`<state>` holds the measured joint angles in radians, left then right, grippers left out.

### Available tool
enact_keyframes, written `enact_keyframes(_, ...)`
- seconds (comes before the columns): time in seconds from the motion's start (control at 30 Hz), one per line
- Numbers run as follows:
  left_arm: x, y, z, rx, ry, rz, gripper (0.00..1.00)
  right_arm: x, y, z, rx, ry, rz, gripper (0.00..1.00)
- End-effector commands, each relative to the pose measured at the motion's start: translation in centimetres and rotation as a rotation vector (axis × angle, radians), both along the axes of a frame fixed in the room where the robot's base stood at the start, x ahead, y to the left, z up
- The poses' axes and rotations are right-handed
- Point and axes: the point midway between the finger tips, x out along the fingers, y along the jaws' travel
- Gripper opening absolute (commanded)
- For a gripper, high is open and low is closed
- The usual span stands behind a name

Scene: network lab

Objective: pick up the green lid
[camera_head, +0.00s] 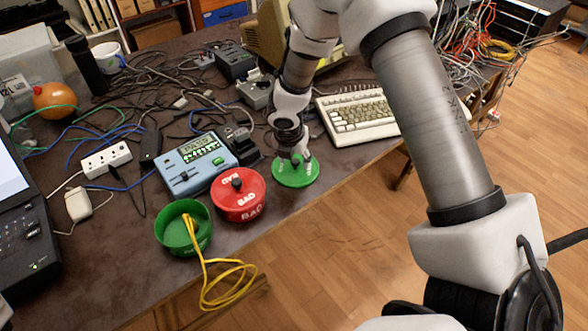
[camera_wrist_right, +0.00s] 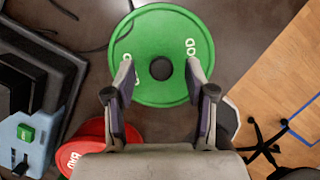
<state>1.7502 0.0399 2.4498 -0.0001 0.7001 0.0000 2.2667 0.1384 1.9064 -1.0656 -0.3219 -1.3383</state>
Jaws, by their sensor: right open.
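The green lid (camera_head: 291,180) lies flat on the dark table, right of the red container. In the right wrist view the lid (camera_wrist_right: 150,28) is a green disc with white lettering and a dark round knob (camera_wrist_right: 161,68) at its centre. My right gripper (camera_head: 295,158) is over the lid, pointing down. In the wrist view its two fingers (camera_wrist_right: 161,76) are apart, one on each side of the knob, with nothing held. Whether the fingertips touch the lid is unclear. My left gripper is not in view.
A red "BAD" container (camera_head: 238,208) and an open green container (camera_head: 174,238) with a yellow cable (camera_head: 226,288) stand left of the lid. A blue tester (camera_head: 190,168) reads "PASS". A keyboard (camera_head: 358,115) lies behind right. The table's front edge is close to the lid.

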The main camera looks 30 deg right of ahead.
Motion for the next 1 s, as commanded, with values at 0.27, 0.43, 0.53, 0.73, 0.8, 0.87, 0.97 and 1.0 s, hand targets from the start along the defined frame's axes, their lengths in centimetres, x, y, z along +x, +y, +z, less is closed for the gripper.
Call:
enact_keyframes(0.27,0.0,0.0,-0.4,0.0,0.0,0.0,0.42,0.3,-0.3,-1.4,0.001,-0.002,0.0,0.55)
enact_keyframes(0.43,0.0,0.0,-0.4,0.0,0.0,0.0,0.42,0.3,-0.3,-1.4,0.001,-0.001,-0.001,0.09)
enact_keyframes(0.53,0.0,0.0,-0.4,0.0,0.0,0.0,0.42,0.3,-0.3,-1.4,0.001,-0.001,-0.001,0.0)
enact_keyframes(0.73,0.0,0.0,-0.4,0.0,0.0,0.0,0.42,0.2,-0.3,-1.4,0.001,-0.001,-0.001,0.0)
enact_keyframes(0.8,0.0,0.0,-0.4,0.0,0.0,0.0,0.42,0.2,-0.3,-1.4,0.001,-0.001,-0.001,0.0)
enact_keyframes(0.87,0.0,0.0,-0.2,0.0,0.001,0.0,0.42,0.3,-0.3,-0.9,0.0,-0.002,-0.001,0.0)
enact_keyframes(0.97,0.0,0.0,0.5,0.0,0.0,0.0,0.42,0.3,-0.3,0.7,0.001,-0.004,-0.001,0.0)
enact_keyframes(1.0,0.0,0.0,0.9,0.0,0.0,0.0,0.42,0.3,-0.3,1.7,0.002,-0.004,-0.002,0.0)
